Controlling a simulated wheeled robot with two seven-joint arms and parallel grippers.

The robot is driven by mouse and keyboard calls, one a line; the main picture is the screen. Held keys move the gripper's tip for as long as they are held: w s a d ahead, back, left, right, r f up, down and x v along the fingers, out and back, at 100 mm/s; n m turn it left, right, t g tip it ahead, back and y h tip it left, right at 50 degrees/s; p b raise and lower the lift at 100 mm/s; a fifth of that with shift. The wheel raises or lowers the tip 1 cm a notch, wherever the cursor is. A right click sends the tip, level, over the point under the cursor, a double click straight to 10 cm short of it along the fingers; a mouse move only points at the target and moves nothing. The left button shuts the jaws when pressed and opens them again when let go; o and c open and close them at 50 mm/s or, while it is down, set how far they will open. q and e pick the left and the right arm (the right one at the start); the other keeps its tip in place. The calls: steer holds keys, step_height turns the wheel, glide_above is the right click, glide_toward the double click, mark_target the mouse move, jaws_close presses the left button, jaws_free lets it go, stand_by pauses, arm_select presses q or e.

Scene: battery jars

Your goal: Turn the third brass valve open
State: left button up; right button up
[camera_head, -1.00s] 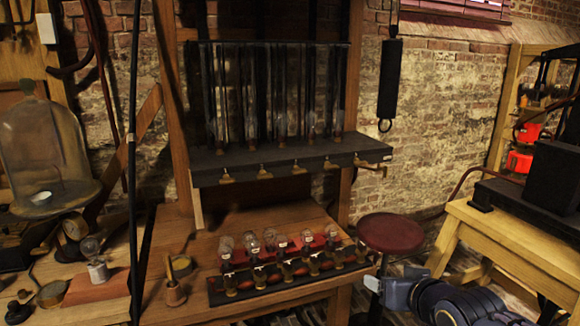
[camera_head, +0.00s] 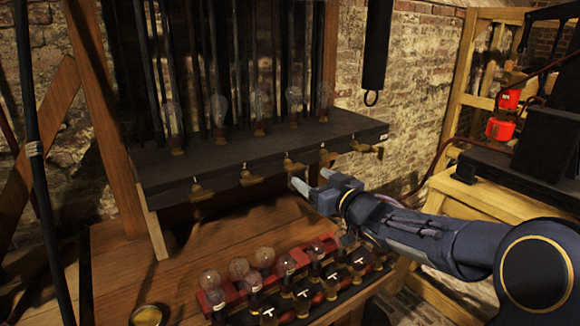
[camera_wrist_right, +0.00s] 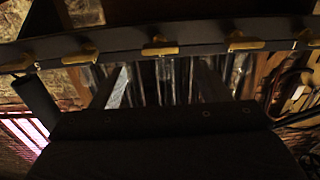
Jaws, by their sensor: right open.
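Several brass valves sit in a row along the front edge of a dark shelf (camera_head: 230,155). The third valve (camera_head: 293,163) is the middle one. In the right wrist view the third valve (camera_wrist_right: 160,46) shows near the top centre, its handle lying roughly along the shelf edge. My right gripper (camera_head: 313,180) is open and empty, just in front of and below the third and fourth valves in the head view. It looks apart from the third valve. In the right wrist view the valve lines up between the two fingers. My left gripper is not in view.
Glass bulbs (camera_head: 219,108) and dark rods stand on the shelf. Below, a wooden bench (camera_head: 215,245) holds a red and black rack (camera_head: 230,294) with more bulbs, under my right forearm. A black cylinder (camera_head: 376,45) hangs at the right. The bench middle is clear.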

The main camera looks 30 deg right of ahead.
mark_target(297, 168)
steer(key=w, duration=0.7)
steer(key=shift+a, duration=0.25)
steer(key=shift+c, duration=0.3)
steer(key=c, duration=0.9)
